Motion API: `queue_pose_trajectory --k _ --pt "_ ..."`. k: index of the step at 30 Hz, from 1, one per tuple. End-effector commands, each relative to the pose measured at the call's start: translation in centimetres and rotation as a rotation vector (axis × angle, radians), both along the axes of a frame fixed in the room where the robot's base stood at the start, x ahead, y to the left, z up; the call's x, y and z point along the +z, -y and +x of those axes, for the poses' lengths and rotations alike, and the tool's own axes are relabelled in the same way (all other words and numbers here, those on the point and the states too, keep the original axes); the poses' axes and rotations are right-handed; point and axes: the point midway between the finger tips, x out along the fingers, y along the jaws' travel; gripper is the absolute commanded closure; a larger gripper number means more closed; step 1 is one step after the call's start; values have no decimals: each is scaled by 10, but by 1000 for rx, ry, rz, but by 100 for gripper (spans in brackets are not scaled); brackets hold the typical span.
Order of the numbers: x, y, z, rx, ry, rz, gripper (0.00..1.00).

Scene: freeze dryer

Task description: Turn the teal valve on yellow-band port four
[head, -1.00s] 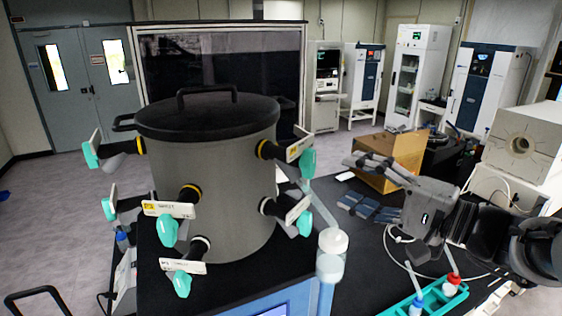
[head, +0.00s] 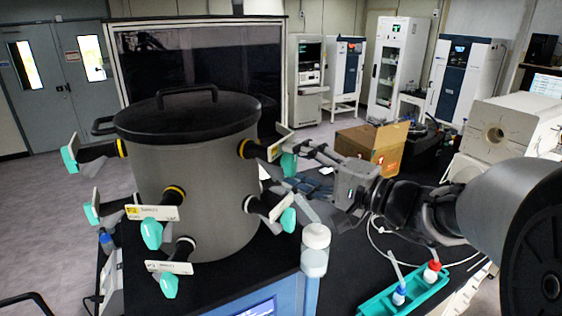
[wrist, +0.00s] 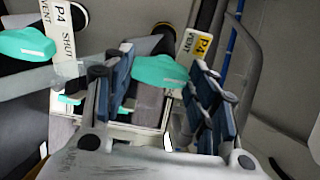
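The yellow-band P4 valve has a teal handle (head: 289,165) and a label plate (head: 279,146), on the upper right of the grey drum. In the wrist view its teal handle (wrist: 160,71) shows between the fingers, near their tips, with the yellow P4 label (wrist: 195,44) beside it. My gripper (head: 309,154) is open just right of the handle; it also shows in the wrist view (wrist: 158,82) with blue pads apart. I cannot tell whether a pad touches the handle. The label stands roughly along the port's side, partly hidden in the head view.
A pale-banded port with a teal handle (head: 288,219) sits just below; its label (wrist: 64,42) in the wrist view seems to read P4 too. Other teal-handled ports ring the drum (head: 215,215). A white-capped bottle (head: 315,250) and teal rack (head: 405,298) stand nearby.

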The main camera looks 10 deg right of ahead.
Motion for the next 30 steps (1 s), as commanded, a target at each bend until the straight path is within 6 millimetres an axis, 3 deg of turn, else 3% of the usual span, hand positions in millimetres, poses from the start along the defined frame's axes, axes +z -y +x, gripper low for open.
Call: queue_pose_trajectory --k 10,20,30 --pt "0 0 0 0 0 0 73" --pt "1 0 -1 1 -37 33 73" --pt "3 -1 -1 1 -214 192 73"
